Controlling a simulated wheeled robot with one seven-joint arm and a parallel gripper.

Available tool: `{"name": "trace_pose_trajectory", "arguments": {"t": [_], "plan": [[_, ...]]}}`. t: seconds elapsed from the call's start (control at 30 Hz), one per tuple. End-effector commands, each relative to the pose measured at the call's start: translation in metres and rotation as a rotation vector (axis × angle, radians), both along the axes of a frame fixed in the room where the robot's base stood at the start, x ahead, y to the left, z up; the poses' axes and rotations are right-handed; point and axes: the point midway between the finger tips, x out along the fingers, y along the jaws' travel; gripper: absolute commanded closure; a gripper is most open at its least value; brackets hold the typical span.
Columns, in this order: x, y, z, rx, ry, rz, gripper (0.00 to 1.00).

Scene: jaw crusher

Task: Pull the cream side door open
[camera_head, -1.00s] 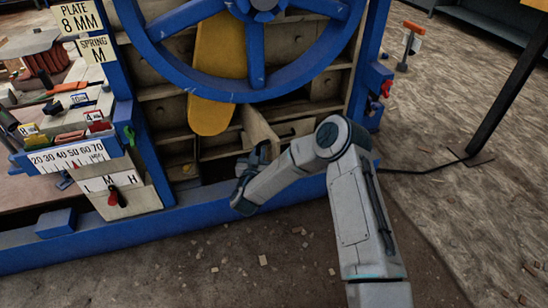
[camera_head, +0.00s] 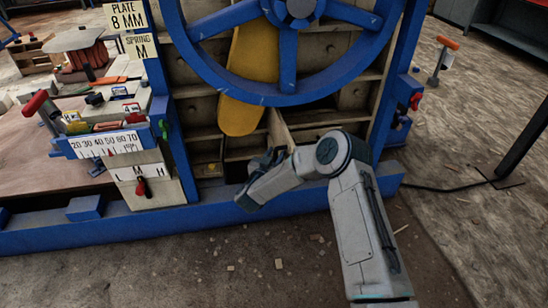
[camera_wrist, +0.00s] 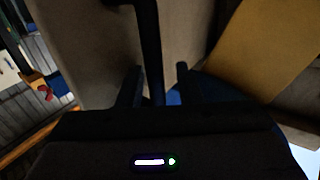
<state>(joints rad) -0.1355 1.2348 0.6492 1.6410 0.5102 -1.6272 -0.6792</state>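The cream side door (camera_head: 279,130) is in the lower middle of the blue-framed machine in the head view. It stands ajar, turned outward and seen at a steep angle. In the wrist view its cream face (camera_wrist: 90,50) fills the upper left and middle. A dark bar handle (camera_wrist: 150,45) runs down that face and passes between my two fingers. My gripper (camera_head: 267,163) is low in front of the door; in the wrist view (camera_wrist: 157,85) its fingers are apart, with a gap on either side of the bar. My gripper hides the door's lower part in the head view.
A large blue wheel (camera_head: 290,95) and a yellow plate (camera_head: 250,75) are above the door. A blue base rail (camera_head: 130,229) runs along the machine's foot. A lever panel (camera_head: 150,180) stands at left. The floor in front is clear apart from small chips.

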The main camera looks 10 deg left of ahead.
Motion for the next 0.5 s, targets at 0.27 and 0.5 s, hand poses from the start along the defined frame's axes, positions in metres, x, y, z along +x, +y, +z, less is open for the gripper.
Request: {"name": "trace_pose_trajectory", "arguments": {"t": [0.27,0.5], "plan": [[-0.007,0.008,-0.002,-0.002,0.005,0.01,0.68],[-0.043,0.018,0.0,-0.003,0.007,0.013,0.68]]}}
